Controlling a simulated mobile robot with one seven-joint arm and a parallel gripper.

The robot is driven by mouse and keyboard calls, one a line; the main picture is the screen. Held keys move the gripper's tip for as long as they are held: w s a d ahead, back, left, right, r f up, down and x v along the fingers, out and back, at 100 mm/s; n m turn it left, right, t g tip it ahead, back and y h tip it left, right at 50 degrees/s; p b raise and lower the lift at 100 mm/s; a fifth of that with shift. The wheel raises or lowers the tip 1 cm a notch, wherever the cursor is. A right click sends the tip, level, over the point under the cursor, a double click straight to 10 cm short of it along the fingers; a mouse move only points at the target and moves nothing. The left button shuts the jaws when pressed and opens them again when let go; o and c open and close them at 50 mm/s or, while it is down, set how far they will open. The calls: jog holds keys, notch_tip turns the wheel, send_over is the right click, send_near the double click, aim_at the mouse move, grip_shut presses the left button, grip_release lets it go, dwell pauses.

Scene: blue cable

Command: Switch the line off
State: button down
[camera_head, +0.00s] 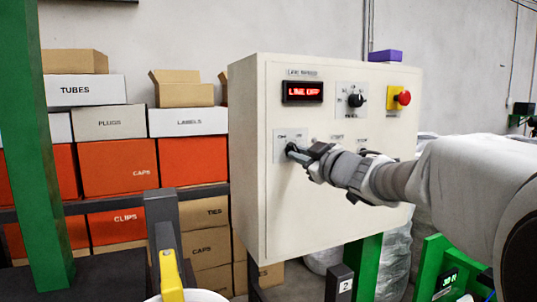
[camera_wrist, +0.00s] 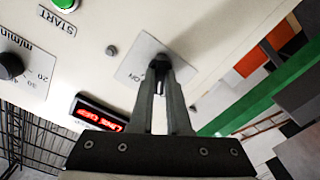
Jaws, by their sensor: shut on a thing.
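A cream control panel (camera_head: 245,160) carries a red lit display (camera_head: 302,92), whose text seems to read LINE OFF. The display also shows in the wrist view (camera_wrist: 100,112). My gripper (camera_head: 291,151) is at the small plate on the panel's lower left. In the wrist view its fingers (camera_wrist: 161,68) are shut on a small dark switch (camera_wrist: 159,58) on a pale plate (camera_wrist: 136,60). The fingers hide most of the switch, so its exact position is hard to tell. An ON or OFF marking beside it is only partly readable.
A black dial (camera_head: 356,99) and a red stop button on a yellow base (camera_head: 403,98) sit higher on the panel. Labelled boxes (camera_head: 117,167) fill shelves at the left. A green post (camera_head: 45,140) stands in front of them.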

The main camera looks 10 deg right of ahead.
jog(key=c, duration=0.9)
grip_release()
jog(key=p+v, duration=0.1)
jog(key=v, duration=1.6)
jog(key=shift+s, duration=0.2)
jog(key=shift+d, duration=0.1)
